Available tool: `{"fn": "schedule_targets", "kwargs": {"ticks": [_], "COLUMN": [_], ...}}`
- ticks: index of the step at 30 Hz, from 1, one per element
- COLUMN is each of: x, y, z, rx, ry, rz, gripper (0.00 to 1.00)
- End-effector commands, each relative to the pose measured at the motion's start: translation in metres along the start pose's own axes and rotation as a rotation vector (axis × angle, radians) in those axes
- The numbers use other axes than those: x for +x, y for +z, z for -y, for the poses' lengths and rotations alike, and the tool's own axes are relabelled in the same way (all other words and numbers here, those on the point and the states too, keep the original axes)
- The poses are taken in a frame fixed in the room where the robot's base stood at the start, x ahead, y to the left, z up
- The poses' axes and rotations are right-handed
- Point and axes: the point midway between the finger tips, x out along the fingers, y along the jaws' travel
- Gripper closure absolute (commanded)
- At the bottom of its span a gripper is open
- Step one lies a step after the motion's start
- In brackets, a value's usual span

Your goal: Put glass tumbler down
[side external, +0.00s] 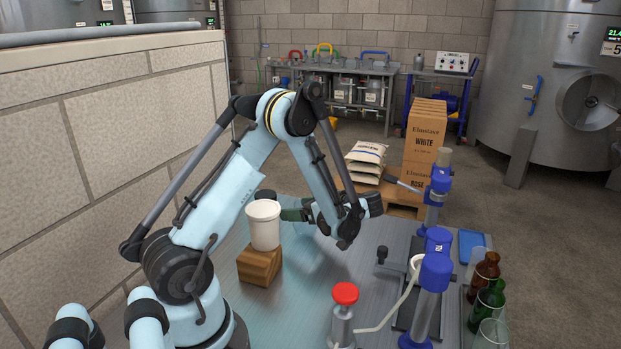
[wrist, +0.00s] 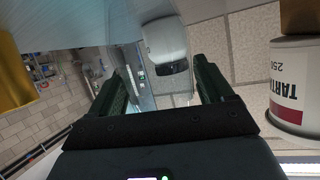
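My gripper (side external: 293,213) is above the metal table, just right of a white tub. In the wrist view its two dark green fingers (wrist: 163,68) stand apart. A pale, glassy-looking shape (wrist: 165,45) shows between the fingertips. It may be the glass tumbler or background seen through it; I cannot tell which. No tumbler shows at the gripper in the side view, where the tub is close to the fingertips. A clear glass vessel (side external: 491,336) stands at the lower right of the side view, partly cut off; I cannot tell whether it is a tumbler.
The white tub (side external: 264,226) stands on a wooden block (side external: 259,265); its label shows upside down in the wrist view (wrist: 292,85). A red-topped dispenser (side external: 344,312) stands in front. Blue-capped equipment (side external: 433,280) and brown (side external: 486,270) and green (side external: 487,303) bottles line the right. The middle table is clear.

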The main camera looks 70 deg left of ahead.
Motion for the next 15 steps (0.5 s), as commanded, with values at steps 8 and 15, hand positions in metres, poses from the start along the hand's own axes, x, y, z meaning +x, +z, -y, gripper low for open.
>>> {"fn": "schedule_targets", "kwargs": {"ticks": [8,15], "x": [0.0,-0.011], "y": [0.0,-0.002], "z": [0.0,0.0], "rx": [0.0,0.002], "ry": [0.0,0.003], "rz": [0.0,0.0], "gripper": [0.09,0.09]}}
